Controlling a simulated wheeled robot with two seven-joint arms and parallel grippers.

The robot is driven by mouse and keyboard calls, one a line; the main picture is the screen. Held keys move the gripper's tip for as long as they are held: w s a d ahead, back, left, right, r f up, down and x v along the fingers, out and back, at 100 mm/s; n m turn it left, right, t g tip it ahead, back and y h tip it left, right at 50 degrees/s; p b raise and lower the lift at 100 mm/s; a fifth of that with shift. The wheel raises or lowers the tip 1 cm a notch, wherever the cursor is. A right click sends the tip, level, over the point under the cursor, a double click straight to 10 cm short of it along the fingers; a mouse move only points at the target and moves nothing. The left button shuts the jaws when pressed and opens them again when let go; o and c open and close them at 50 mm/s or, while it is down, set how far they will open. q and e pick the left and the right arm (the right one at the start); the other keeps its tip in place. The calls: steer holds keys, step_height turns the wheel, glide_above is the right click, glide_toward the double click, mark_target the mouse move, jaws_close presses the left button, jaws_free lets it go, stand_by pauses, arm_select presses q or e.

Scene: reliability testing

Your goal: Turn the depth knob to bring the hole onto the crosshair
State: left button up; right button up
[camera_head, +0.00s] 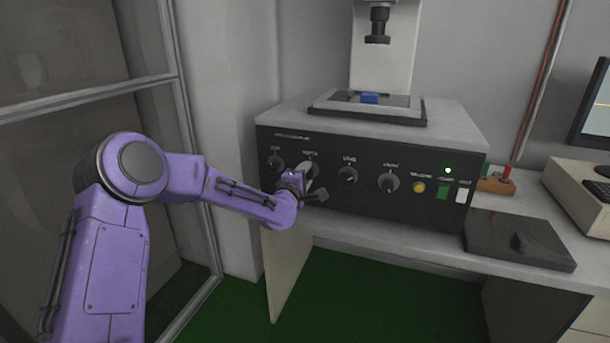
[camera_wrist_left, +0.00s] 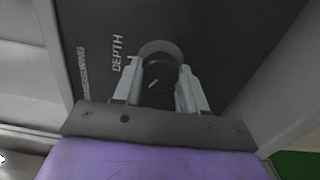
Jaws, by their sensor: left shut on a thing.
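The depth knob (camera_wrist_left: 160,72) is a dark round knob with a light pointer mark, next to the label DEPTH in the left wrist view. My left gripper (camera_wrist_left: 160,84) is shut on it, one pale finger on each side. In the head view the gripper (camera_head: 306,180) is at the front panel and covers much of the depth knob (camera_head: 311,166), second from the left. The hole and the crosshair cannot be made out; only the edge of a monitor (camera_head: 601,105) with an orange line shows at the right. My right gripper is not in view.
The machine (camera_head: 370,195) has more knobs, a yellow button (camera_head: 419,187), a green button (camera_head: 443,192) and a lit green lamp. A blue piece (camera_head: 370,98) lies on its top stage under a dark lens column (camera_head: 377,25). A dark flat pad (camera_head: 515,240) lies at the right.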

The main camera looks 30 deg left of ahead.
arm_select(q)
steer(key=shift+d+m+b, duration=0.15)
steer(key=shift+m+b, duration=1.15)
steer(key=shift+m, duration=13.9)
